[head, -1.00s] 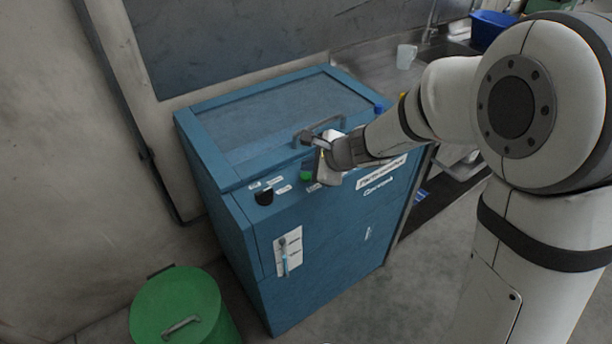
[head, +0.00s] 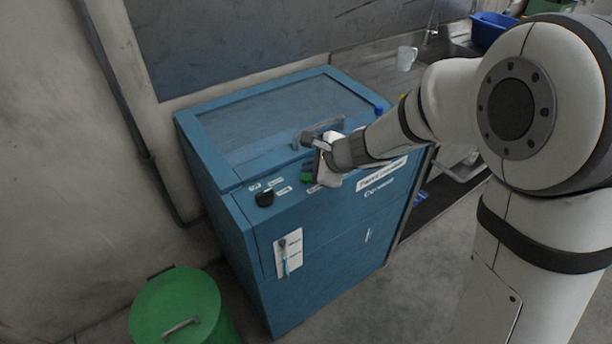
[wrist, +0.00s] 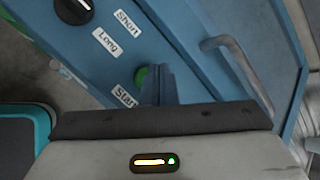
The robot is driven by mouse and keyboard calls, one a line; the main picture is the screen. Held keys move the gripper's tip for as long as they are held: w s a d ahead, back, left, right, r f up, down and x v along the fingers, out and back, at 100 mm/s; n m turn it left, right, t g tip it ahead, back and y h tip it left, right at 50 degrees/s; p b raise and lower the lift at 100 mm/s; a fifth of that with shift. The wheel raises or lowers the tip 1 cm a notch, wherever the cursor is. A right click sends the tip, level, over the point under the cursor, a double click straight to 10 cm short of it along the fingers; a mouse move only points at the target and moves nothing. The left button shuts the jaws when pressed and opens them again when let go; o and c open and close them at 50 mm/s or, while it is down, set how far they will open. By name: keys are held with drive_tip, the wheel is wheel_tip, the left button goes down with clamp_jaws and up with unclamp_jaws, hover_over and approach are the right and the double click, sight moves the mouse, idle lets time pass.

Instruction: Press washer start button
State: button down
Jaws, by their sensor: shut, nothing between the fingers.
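The blue washer (head: 330,240) stands against the wall with its lid closed. Its green start button (head: 307,177) is on the sloped front panel, partly hidden by my gripper (head: 308,170). In the wrist view the green button (wrist: 141,76) shows beside the tips of my gripper (wrist: 158,80), above the "Start" label (wrist: 124,96). My gripper is shut and empty, with its fingers over part of the button. I cannot tell whether they touch it. A black knob (head: 265,198) is to the left on the same panel, and it also shows in the wrist view (wrist: 74,10).
The lid handle (head: 320,128) rises just behind my gripper. A green bin (head: 178,305) stands on the floor at the lower left. A sink counter with a white mug (head: 405,58) and a blue basin (head: 490,28) is at the back right.

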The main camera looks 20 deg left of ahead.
sight(310, 179)
drive_tip(key=shift+f, duration=0.1)
idle(0.6)
drive_tip(key=shift+f+b, duration=0.35)
drive_tip(key=shift+b, duration=0.25)
drive_tip(key=shift+f+b, duration=0.45)
drive_tip(key=shift+b, duration=0.1)
idle(0.5)
drive_tip(key=shift+r, duration=0.1)
drive_tip(key=shift+r+p, duration=0.75)
drive_tip(key=shift+r, duration=0.05)
wheel_tip(310, 179, up, 5)
drive_tip(key=p, duration=0.4)
idle(0.9)
